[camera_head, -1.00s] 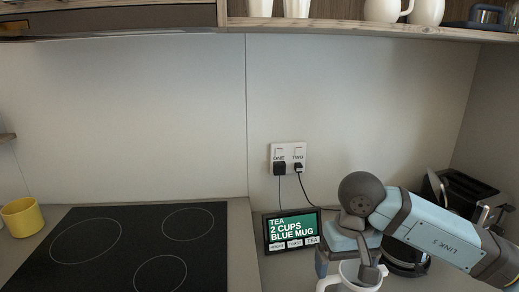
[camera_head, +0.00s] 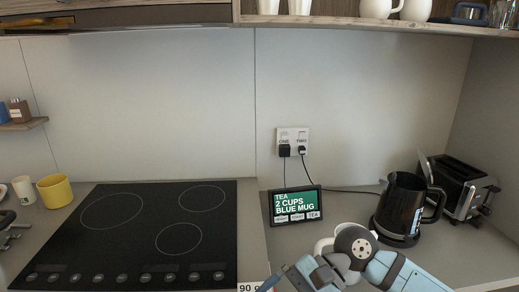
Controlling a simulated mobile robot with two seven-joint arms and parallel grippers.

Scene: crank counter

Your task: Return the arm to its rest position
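My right arm comes in from the lower right, light blue with dark joints. My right gripper (camera_head: 300,279) is at the bottom edge, partly cut off, so its fingertips and opening do not show clearly. A white rounded vessel (camera_head: 322,246) shows just behind my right wrist and is mostly hidden by it. My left gripper cannot be made out in the picture.
A black kettle (camera_head: 399,205) and a toaster (camera_head: 465,190) stand at the right. A small display (camera_head: 295,206) reads "TEA 2 CUPS BLUE MUG". A black cooktop (camera_head: 140,235) fills the left, with a yellow mug (camera_head: 56,190) beyond its left edge. A shelf (camera_head: 380,24) hangs above.

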